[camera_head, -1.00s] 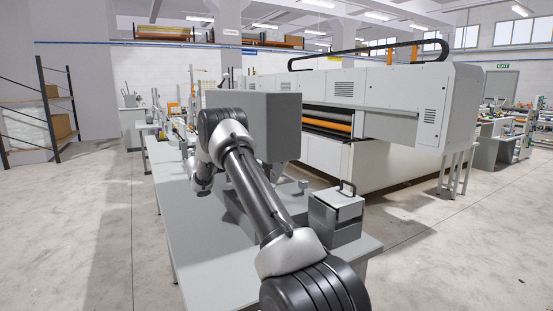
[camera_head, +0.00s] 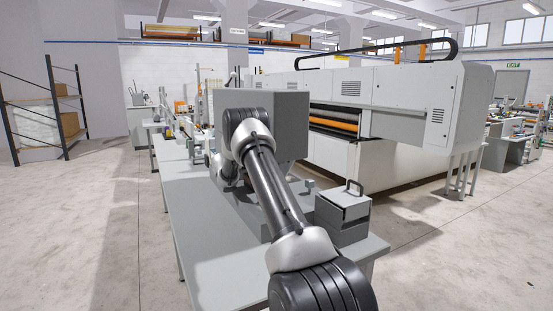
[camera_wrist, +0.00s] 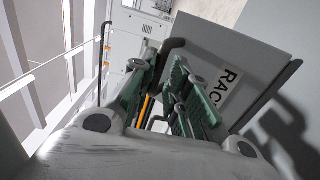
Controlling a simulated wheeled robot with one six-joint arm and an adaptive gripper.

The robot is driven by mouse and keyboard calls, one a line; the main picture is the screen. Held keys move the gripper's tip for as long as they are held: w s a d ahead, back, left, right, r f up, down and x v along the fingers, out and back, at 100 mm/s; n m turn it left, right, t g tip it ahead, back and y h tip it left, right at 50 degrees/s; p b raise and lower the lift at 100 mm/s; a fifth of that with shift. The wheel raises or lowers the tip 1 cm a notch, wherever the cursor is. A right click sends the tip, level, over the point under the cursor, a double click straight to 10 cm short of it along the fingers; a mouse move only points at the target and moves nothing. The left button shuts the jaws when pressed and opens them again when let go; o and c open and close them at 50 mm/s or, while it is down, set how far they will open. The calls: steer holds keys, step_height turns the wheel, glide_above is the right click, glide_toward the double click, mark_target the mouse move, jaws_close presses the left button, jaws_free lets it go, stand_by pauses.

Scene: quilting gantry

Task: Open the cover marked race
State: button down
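The cover marked with the letters "RAC" (camera_wrist: 255,60) is a grey panel in the upper right of the wrist view; the rest of the word is cut off by my finger or the angle. A dark bar handle (camera_wrist: 173,43) shows at its left edge. My gripper (camera_wrist: 166,66) has its two green fingers apart, one on each side of the handle's line; I cannot tell whether they touch it. In the head view my arm hides the gripper, near a large grey box-like panel (camera_head: 290,115) on the table.
A grey table (camera_head: 200,235) carries the panel and a small box with a handled lid (camera_head: 343,212) at its right front. A long white quilting machine (camera_head: 410,100) stands behind to the right. A shelf rack (camera_head: 45,115) is far left. The floor at left is clear.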

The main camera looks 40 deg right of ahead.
steer(key=shift+a+r, duration=0.1)
steer(key=shift+r, duration=0.3)
steer(key=shift+w+a, duration=0.1)
steer(key=a, duration=0.1)
steer(key=a+f, duration=0.1)
steer(key=a, duration=0.2)
steer(key=shift+w+a+f, duration=0.2)
steer(key=shift+w+a, duration=0.15)
steer(key=shift+w, duration=0.05)
steer(key=shift+f, duration=0.15)
stand_by(0.3)
steer(key=c, duration=1.5)
jaws_free()
steer(key=shift+d+f, duration=0.1)
steer(key=shift+c, duration=0.2)
steer(key=shift+r, duration=0.3)
